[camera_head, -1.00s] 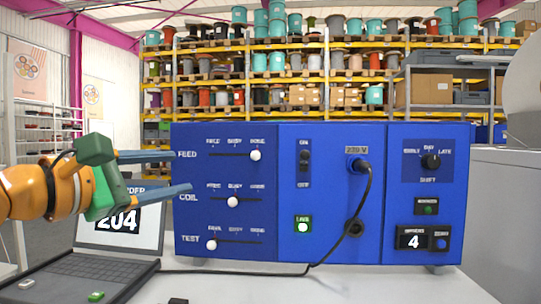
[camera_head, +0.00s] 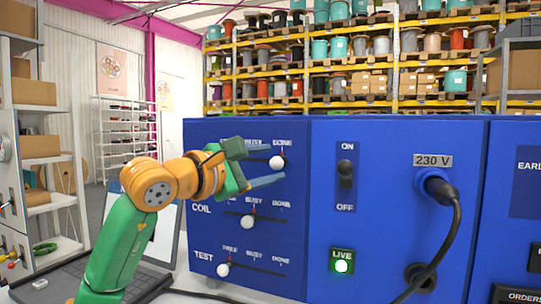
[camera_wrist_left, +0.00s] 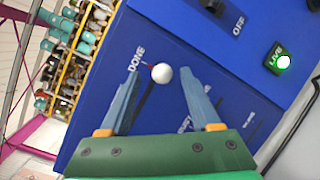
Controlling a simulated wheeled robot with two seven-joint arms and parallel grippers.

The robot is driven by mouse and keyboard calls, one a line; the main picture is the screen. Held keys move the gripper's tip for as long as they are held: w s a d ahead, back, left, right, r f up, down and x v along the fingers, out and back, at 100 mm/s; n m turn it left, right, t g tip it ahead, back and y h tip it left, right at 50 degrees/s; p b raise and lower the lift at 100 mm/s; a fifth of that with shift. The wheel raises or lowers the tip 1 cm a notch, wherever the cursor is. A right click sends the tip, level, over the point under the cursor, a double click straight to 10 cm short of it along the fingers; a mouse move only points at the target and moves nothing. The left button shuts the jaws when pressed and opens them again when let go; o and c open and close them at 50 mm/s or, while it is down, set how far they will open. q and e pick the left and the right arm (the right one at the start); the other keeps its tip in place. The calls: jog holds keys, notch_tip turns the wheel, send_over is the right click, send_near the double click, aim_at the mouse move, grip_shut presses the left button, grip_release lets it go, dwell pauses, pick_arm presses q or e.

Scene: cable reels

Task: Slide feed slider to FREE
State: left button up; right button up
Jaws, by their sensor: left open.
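The blue panel (camera_head: 330,215) carries three sliders with white ball knobs. The top row's feed slider knob (camera_head: 277,162) stands at the right end, under DONE; its row name is hidden behind my arm. The left wrist view also shows this knob (camera_wrist_left: 162,73) at the DONE end of its dark slot. My left gripper (camera_head: 272,164) is open at that row, one finger above and one below the knob. In the wrist view the knob is between the fingertips, with gaps on both sides. My right gripper is in neither view.
Below are the COIL knob (camera_head: 248,222) at BUSY and the TEST knob (camera_head: 223,270) at FREE. An ON/OFF switch (camera_head: 345,170), a lit LIVE button (camera_head: 342,262) and a plugged black cable (camera_head: 452,235) are to the right. A laptop (camera_head: 130,275) stands at lower left.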

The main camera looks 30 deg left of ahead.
pick_arm(q)
jog(key=shift+w+d+f, duration=0.1)
jog(key=shift+w+f, duration=0.15)
jog(key=shift+w, duration=0.8)
jog(key=shift+s+r, duration=0.1)
jog(key=shift+s, duration=0.25)
jog(key=c, duration=0.6)
grip_shut()
